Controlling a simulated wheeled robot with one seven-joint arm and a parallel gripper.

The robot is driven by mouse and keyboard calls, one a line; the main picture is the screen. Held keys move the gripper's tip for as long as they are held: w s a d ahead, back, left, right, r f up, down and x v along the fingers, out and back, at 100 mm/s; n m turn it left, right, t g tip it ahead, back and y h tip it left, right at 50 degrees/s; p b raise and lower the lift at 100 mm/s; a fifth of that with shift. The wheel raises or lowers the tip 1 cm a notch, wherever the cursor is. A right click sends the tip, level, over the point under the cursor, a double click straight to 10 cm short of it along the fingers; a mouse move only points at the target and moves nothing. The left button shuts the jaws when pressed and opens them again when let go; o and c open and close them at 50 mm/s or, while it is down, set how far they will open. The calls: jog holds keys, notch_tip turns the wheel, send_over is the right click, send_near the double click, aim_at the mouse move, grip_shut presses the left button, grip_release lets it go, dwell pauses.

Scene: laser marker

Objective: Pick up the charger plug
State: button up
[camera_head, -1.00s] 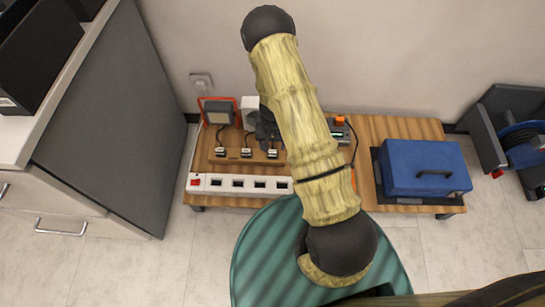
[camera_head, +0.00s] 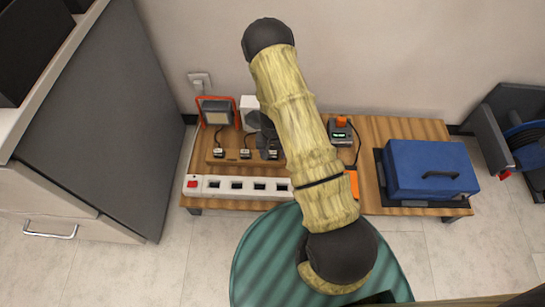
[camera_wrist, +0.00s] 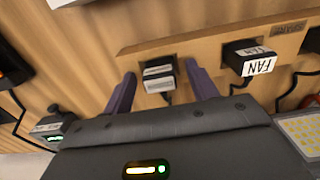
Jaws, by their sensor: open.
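The charger plug (camera_wrist: 158,76) is a small dark plug with a white label in the wooden holder (camera_wrist: 205,40). Its label is too small to read; I take it as the charger plug by its place at the end of the row, on the charger's side. My gripper (camera_wrist: 160,71) is open, with one purple finger on each side of this plug. I cannot tell whether either finger touches it. In the head view my dark gripper (camera_head: 266,128) is over the right end of the holder and hides most of this plug.
The FAN plug (camera_wrist: 249,58) sits close beside the right finger. A white power strip (camera_head: 236,187) runs along the bench's front edge. A work lamp (camera_head: 217,112) stands left, a green-lit charger (camera_head: 340,132) right, and a blue case (camera_head: 430,169) farther right.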

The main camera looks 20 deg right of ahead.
aim_at(272, 152)
jog(key=shift+c, duration=0.5)
jog(key=c, duration=1)
jog(key=shift+r, duration=0.1)
notch_tip(272, 152, up, 10)
jog(key=p, duration=0.5)
jog(key=shift+p, duration=0.35)
jog(key=shift+r+p, duration=0.3)
jog(key=shift+p, duration=0.15)
jog(key=shift+s+a+p, duration=0.15)
jog(key=shift+s+a, duration=0.55)
jog(key=shift+a, duration=0.6)
jog(key=shift+s+a+p, duration=0.2)
jog(key=shift+s+a, duration=0.45)
jog(key=shift+a, duration=0.6)
jog(key=shift+s+a+p, duration=0.15)
jog(key=shift+s+a, duration=0.55)
jog(key=shift+a, duration=0.6)
